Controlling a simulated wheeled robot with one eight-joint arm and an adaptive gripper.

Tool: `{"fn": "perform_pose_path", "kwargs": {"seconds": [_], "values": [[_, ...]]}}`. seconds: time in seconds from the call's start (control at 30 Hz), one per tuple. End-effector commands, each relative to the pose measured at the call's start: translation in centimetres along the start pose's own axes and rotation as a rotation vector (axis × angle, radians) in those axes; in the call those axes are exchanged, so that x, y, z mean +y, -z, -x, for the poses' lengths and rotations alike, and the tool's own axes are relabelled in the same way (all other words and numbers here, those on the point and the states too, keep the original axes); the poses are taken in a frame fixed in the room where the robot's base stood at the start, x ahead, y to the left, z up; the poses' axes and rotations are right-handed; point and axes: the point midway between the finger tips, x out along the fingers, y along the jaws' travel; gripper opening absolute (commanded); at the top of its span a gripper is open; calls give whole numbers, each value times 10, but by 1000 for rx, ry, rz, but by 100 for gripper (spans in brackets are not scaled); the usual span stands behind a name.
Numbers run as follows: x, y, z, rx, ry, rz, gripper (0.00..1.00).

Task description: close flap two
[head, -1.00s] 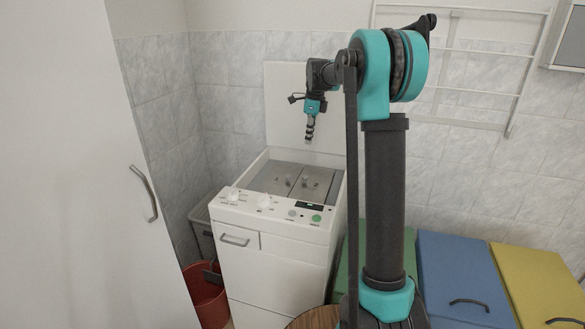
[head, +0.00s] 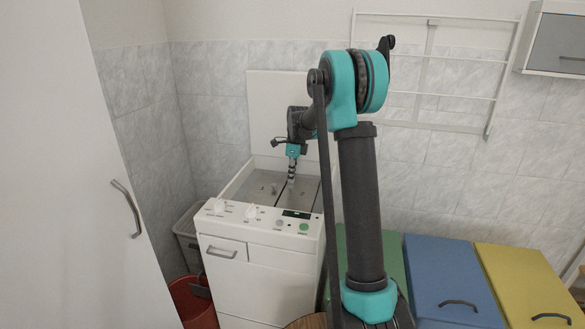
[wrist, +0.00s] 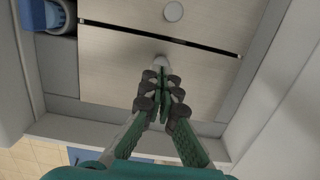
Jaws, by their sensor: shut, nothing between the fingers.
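The white top-loading machine (head: 262,272) stands with its lid (head: 275,112) up. Two grey flaps lie in its top opening, a left flap (head: 250,185) and a right flap (head: 305,190); which is flap two I cannot tell. In the wrist view, a far flap (wrist: 120,14) with a round knob (wrist: 173,11) and a near flap (wrist: 105,55) are parted by a narrow dark gap. My gripper (wrist: 161,82) is shut and empty, its tips over the near flap at a pale knob (wrist: 162,61); contact is unclear. It also shows in the head view (head: 291,180), down at the opening.
A control panel (head: 265,217) with knobs runs along the machine's front edge. A white cabinet door (head: 60,200) stands at the left, with a red bucket (head: 190,300) beside it. Blue (head: 440,270) and yellow (head: 520,285) lids are at the right.

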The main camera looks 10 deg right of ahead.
Motion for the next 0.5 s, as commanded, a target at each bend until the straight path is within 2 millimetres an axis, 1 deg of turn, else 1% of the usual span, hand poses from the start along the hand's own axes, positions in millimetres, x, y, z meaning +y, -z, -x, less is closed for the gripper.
{"fn": "perform_pose_path", "kwargs": {"seconds": [0.03, 0.17, 0.5], "values": [[0, 0, -4, 0, 0, 0, 0], [0, 0, -9, 0, 0, 0, 0], [0, 0, -10, 0, 0, 0, 0]]}}
